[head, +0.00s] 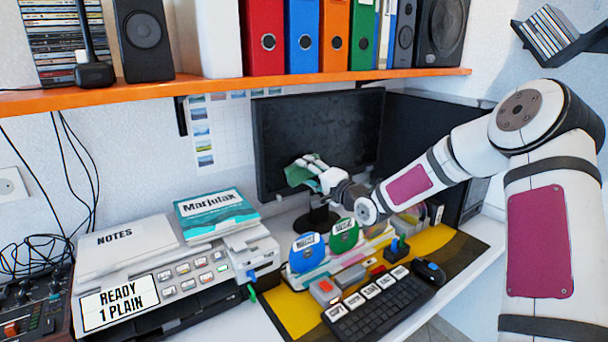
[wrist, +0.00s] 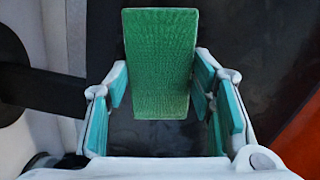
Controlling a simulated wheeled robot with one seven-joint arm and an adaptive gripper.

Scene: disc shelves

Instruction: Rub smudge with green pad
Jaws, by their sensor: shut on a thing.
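The green pad (head: 298,175) is a flat rectangle at the front of the dark monitor screen (head: 290,125) in the head view. My gripper (head: 318,168) is shut on it. In the wrist view the green pad (wrist: 160,62) stands between the two teal-lined fingers of my gripper (wrist: 162,88), with its textured face showing. The dark screen lies behind it. I cannot tell whether the pad touches the screen. No distinct smudge stands out on the dark screen.
An orange shelf (head: 190,92) with binders and speakers runs above the monitor. A printer (head: 175,279) stands at the left.

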